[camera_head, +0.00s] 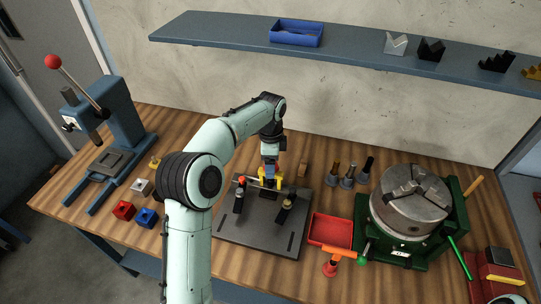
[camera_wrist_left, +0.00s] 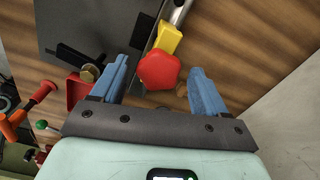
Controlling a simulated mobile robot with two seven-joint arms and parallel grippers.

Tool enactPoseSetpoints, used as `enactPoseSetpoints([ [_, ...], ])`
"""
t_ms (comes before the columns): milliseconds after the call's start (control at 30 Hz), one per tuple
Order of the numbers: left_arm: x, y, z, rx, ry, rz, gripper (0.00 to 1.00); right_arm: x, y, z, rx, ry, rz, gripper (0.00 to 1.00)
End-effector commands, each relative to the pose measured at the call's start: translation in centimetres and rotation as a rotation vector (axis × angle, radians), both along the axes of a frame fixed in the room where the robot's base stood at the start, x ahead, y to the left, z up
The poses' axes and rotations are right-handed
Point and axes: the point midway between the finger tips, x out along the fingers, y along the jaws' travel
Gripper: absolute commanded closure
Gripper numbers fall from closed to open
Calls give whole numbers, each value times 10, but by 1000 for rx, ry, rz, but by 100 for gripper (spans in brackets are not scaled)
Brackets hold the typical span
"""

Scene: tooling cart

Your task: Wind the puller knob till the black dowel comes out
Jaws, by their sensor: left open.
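The puller has a yellow body (camera_wrist_left: 168,38) and a red lobed knob (camera_wrist_left: 159,70), seen in the left wrist view. In the head view its yellow part (camera_head: 266,180) shows above the dark fixture plate (camera_head: 262,232), and my gripper hides most of the knob. My left gripper (camera_head: 270,164) points down at the puller. In the left wrist view its blue fingers (camera_wrist_left: 160,66) are open, one on each side of the knob, with gaps on both sides. I cannot make out the black dowel at the puller. My right gripper is in no view.
Two black clamps (camera_head: 286,202) (camera_head: 239,196) stand on the plate. To its right are a red tray (camera_head: 330,231), an orange-handled tool (camera_head: 337,254) and a green-based chuck (camera_head: 409,200). A blue press (camera_head: 121,112) and small blocks (camera_head: 124,209) are at left.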

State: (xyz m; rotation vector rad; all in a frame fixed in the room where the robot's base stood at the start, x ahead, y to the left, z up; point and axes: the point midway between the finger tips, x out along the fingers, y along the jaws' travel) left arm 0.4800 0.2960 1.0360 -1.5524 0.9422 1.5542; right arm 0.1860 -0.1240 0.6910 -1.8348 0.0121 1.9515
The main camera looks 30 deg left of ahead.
Motion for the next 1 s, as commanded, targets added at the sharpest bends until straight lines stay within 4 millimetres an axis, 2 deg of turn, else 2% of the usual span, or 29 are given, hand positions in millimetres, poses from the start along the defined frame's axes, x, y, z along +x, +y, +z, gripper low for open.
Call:
enactPoseSetpoints([
  [167, 1, -1, 21, 0, -6, -1, 26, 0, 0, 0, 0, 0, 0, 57],
  [400, 2, -1, 78, 0, -9, 0, 26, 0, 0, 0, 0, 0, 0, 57],
  [600, 1, 0, 114, 1, -5, 0, 26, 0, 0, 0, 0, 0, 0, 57],
  [800, 1, 0, 129, 0, -3, -1, 26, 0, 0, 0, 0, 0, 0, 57],
  [1000, 0, 0, 133, 1, -2, -1, 26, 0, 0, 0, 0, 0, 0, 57],
])
